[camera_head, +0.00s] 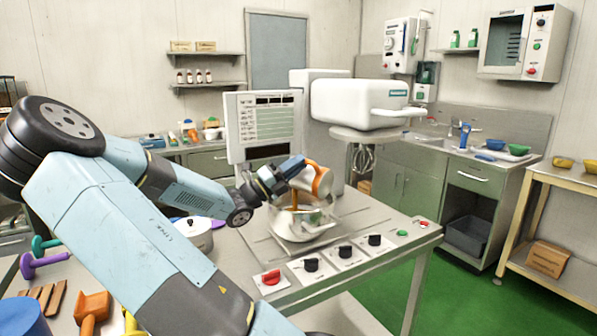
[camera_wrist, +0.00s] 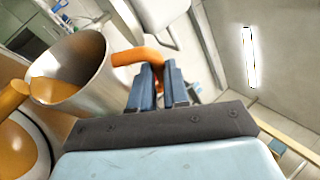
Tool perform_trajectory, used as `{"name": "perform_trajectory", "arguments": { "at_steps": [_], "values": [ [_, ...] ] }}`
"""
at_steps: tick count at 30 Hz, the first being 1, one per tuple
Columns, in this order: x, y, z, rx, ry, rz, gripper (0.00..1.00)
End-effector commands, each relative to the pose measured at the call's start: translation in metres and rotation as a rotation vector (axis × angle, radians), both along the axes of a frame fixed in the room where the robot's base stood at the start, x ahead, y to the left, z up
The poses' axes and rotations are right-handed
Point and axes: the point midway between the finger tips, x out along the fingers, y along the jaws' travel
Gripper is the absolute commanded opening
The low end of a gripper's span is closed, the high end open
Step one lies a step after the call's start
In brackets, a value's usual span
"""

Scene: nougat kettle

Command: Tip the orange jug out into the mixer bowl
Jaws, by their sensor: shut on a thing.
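The jug (camera_head: 316,176) is a steel cup with an orange handle, tilted over the mixer bowl (camera_head: 298,230). My gripper (camera_head: 294,168) is shut on its handle; the wrist view shows both fingers (camera_wrist: 160,80) closed on the orange handle. In the wrist view, the jug (camera_wrist: 92,84) holds some orange-brown liquid, and a thick stream of it runs over the lip at left. The stream (camera_head: 295,201) falls towards the bowl. The bowl (camera_wrist: 45,135) in the wrist view holds orange-brown liquid. The bowl's interior is mostly hidden in the head view.
The mixer head (camera_head: 360,103) with its whisk (camera_head: 362,160) stands raised behind and right of the jug. A display panel (camera_head: 264,125) stands close behind my gripper. Knobs (camera_head: 312,265) line the bench's front. A lidded white pot (camera_head: 193,235) stands left of the bowl.

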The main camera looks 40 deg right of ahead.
Motion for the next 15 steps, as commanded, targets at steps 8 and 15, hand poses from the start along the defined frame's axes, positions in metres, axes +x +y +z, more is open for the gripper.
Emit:
{"name": "perform_trajectory", "arguments": {
  "at_steps": [8, 15],
  "values": [
    [0.018, 0.004, 0.005, -0.043, 0.193, 0.000, 0.00],
    [0.034, 0.008, 0.009, -0.077, 0.361, 0.001, 0.00]
  ]
}}
